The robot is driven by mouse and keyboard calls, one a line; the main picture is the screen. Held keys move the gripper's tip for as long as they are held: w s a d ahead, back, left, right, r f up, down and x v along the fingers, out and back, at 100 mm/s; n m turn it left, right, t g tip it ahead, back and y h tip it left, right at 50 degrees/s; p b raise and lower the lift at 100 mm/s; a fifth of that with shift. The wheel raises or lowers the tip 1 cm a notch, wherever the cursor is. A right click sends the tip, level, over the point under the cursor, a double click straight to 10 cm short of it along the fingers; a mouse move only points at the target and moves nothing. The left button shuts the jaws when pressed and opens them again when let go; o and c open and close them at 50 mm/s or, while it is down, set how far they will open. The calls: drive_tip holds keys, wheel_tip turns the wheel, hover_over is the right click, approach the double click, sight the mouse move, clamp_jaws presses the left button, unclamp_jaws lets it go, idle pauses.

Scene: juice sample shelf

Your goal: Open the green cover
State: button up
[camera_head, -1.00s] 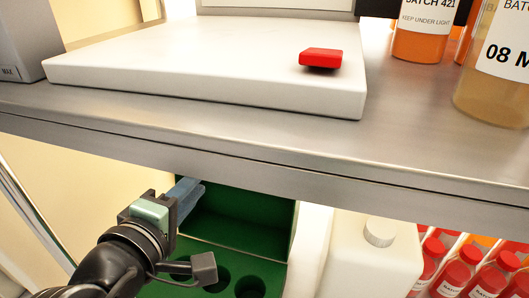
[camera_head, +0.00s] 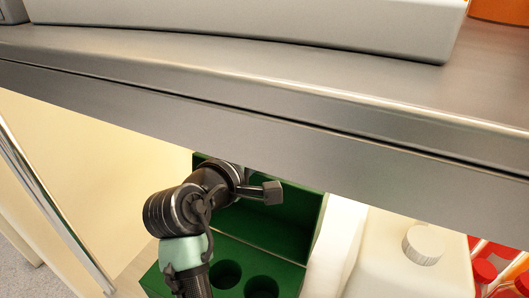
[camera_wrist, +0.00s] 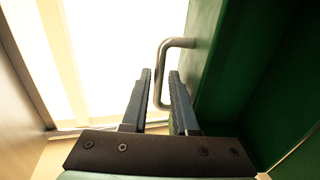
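The green cover (camera_head: 275,222) stands raised at the back of a green box (camera_head: 240,262) with round holes, below the shelf. In the wrist view the cover (camera_wrist: 208,75) fills the right side, and a bent metal handle (camera_wrist: 178,42) sticks out from its face. My gripper (camera_wrist: 160,75) is open, with the handle's bar showing between and just beyond its fingertips. I cannot tell whether a finger touches the handle. In the head view my fingers are hidden; only my wrist and arm show in front of the cover's left part.
A metal shelf (camera_head: 250,125) with a white slab (camera_head: 270,28) on it hangs above the box. A metal post (camera_head: 55,215) stands at the left.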

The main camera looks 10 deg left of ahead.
drive_tip(key=shift+x, duration=0.85)
drive_tip(key=shift+c, duration=0.3)
clamp_jaws()
idle(0.6)
